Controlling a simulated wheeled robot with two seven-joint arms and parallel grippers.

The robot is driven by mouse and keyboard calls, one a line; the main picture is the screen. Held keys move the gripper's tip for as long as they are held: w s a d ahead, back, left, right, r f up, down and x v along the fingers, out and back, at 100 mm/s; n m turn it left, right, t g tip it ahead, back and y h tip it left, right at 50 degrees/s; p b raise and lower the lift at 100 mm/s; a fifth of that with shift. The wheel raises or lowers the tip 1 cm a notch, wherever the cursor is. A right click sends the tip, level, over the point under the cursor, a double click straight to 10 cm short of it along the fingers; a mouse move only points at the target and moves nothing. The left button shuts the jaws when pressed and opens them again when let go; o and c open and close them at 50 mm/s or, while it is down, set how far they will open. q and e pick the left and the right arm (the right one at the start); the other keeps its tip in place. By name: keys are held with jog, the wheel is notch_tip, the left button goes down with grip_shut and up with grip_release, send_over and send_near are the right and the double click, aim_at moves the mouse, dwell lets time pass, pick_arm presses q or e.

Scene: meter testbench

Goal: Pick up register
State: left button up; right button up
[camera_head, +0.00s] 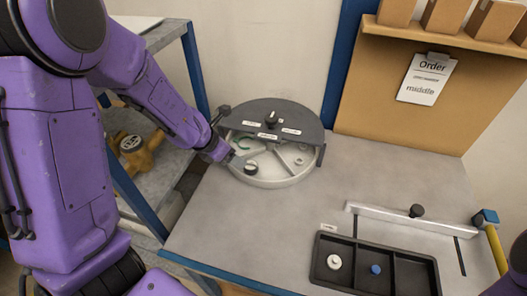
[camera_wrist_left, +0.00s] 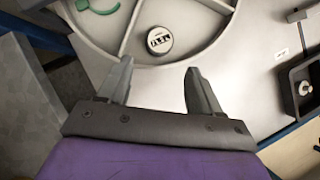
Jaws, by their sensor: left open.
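A small round piece with a white top and dark printing (camera_wrist_left: 160,40), which looks like the register, lies in a compartment of the round light carousel (camera_wrist_left: 100,47). In the head view the round piece (camera_head: 251,168) shows near the carousel's front edge, with a dark side. My left gripper (camera_wrist_left: 158,68) is open and empty, its two fingertips pointing toward the piece and apart from it. In the head view the left gripper (camera_head: 236,160) reaches over the carousel's left front. My right gripper is not in view.
A dark cover (camera_head: 290,115) with a knob hides the carousel's back. A green C-shaped part (camera_head: 241,143) lies in another compartment. A black tray (camera_head: 345,283) holds a white and a blue part. A white rail (camera_head: 385,213) stands behind it. The middle of the table is clear.

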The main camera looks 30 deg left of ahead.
aim_at(250, 165)
pick_arm(q)
jog(key=b+x, duration=0.1)
jog(key=x, duration=0.2)
jog(key=shift+w+f, duration=0.1)
jog(key=shift+w, duration=0.05)
jog(key=shift+w+d+f, duration=0.1)
jog(key=shift+d+f, duration=0.05)
jog(key=shift+f, duration=0.2)
jog(key=shift+w+d+f, duration=0.1)
jog(key=shift+w+f, duration=0.1)
jog(key=shift+f, duration=0.1)
jog(key=b+x, duration=0.1)
jog(key=x, duration=0.4)
jog(key=shift+w+f, duration=0.1)
jog(key=shift+w, duration=0.15)
jog(key=shift+s, duration=0.1)
jog(key=c, duration=0.8)
